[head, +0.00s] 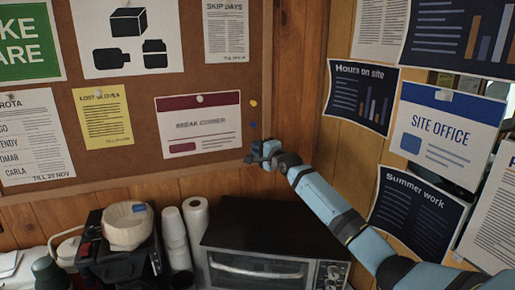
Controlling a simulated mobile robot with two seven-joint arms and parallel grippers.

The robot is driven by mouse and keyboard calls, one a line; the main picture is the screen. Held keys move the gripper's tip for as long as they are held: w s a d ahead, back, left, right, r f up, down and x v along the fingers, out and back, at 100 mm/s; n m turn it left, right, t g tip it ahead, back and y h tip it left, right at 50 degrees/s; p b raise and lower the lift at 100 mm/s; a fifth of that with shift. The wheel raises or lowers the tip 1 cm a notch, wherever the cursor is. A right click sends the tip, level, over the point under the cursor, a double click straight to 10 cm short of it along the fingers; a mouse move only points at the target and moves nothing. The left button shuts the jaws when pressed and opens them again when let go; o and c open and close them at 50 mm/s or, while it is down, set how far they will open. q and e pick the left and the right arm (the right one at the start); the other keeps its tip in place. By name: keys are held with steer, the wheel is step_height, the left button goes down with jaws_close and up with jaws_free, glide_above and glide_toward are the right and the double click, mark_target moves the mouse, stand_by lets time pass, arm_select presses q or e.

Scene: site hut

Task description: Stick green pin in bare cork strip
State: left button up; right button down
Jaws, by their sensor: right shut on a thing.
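The cork board (190,85) hangs on the wood wall. Its bare cork strip (256,75) runs down the right side, between the notices and the wooden frame. A yellow pin (253,103) and a blue pin (252,124) sit in this strip, one above the other. My right gripper (252,157) is at the strip's lower end, below the blue pin and close to the frame's bottom corner. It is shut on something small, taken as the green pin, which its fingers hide. I cannot tell whether the pin touches the cork. My left gripper is not in view.
A break corner notice (198,122) hangs just left of the strip. Posters, including a site office sign (443,125), cover the right wall beside my arm.

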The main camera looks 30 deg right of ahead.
steer(key=shift+w+d+f+b, duration=0.1)
steer(key=shift+w+d+b, duration=0.05)
steer(key=shift+w+b, duration=0.45)
stand_by(1.0)
steer(key=shift+w+d, duration=0.1)
steer(key=shift+w, duration=0.25)
stand_by(1.7)
steer(key=shift+p, duration=0.35)
stand_by(0.8)
steer(key=c, duration=1.1)
jaws_free()
steer(key=shift+o, duration=0.2)
steer(key=shift+s, duration=0.15)
steer(key=s+b, duration=0.1)
steer(key=s, duration=1.2)
steer(key=shift+s+d, duration=0.3)
steer(key=shift+d, duration=0.15)
